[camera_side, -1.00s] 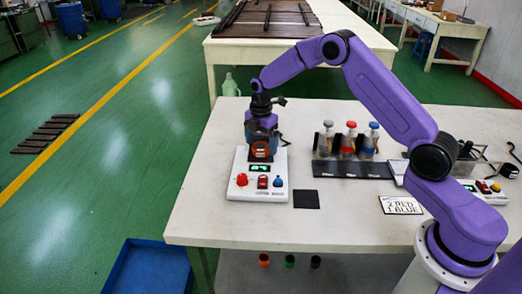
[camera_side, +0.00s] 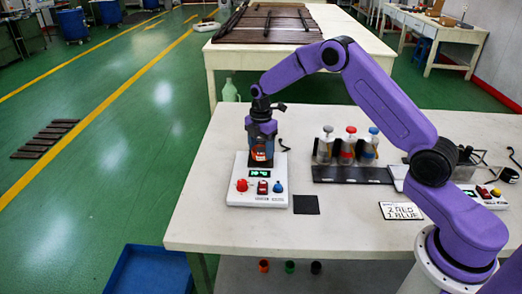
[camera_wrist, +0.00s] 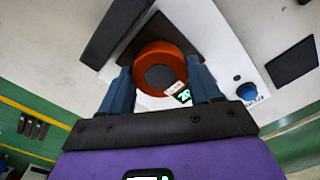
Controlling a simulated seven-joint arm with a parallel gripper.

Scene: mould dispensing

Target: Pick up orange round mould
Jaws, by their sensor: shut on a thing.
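The orange round mould (camera_wrist: 172,51) shows in the wrist view as an orange ring with a dark grey centre. My gripper (camera_wrist: 162,82) has its two blue fingers on either side of it, shut on it. In the side view my gripper (camera_side: 262,147) points down over the white dispensing device, with the orange mould (camera_side: 261,155) between its fingers. The mould is just above or on the device's top; I cannot tell whether it touches. The fingers partly hide it.
The white device (camera_side: 238,200) has a lit green display, a red knob, a red switch and a blue knob. A black square pad (camera_side: 306,205) lies to its right. A dark rack (camera_side: 350,176) holds three bottles with grey, red and blue caps. A sign (camera_side: 401,211) lies nearer.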

